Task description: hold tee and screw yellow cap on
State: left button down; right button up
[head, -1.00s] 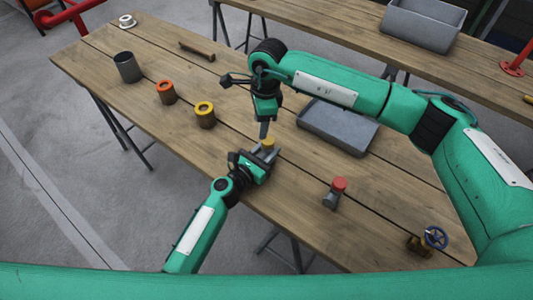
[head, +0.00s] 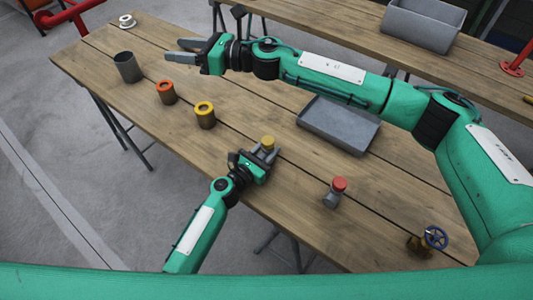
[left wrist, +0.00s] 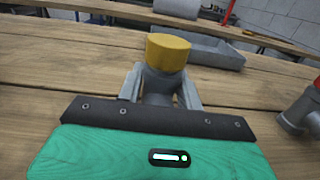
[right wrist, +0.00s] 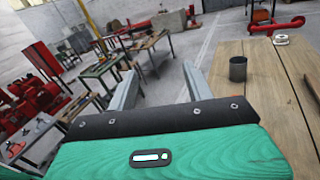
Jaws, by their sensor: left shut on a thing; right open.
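My left gripper (head: 264,153) is shut on the grey tee (left wrist: 158,88), which stands upright on the wooden table near its front edge. The yellow cap (head: 268,142) sits on top of the tee. In the left wrist view the yellow cap (left wrist: 168,53) covers the tee's upper opening and looks slightly tilted; its threads are hidden. My right gripper (head: 179,50) is open and empty above the far left part of the table, away from the tee. The right wrist view shows its two fingers (right wrist: 158,85) apart with nothing between them.
A red-capped grey fitting (head: 333,200) and a blue-wheeled valve (head: 434,238) stand to the right. A grey tray (head: 338,128) lies behind.

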jog(key=w+d+m+t+h, duration=0.4)
jog(key=w+m+t, duration=0.4)
jog(key=m+g+h, duration=0.5)
jog(key=g+h, duration=0.6)
jog(key=h, duration=0.3)
send_over(268, 140)
notch_tip(268, 140, down, 19)
jog(key=shift+f, duration=0.2)
jog(key=shift+f, duration=4.05)
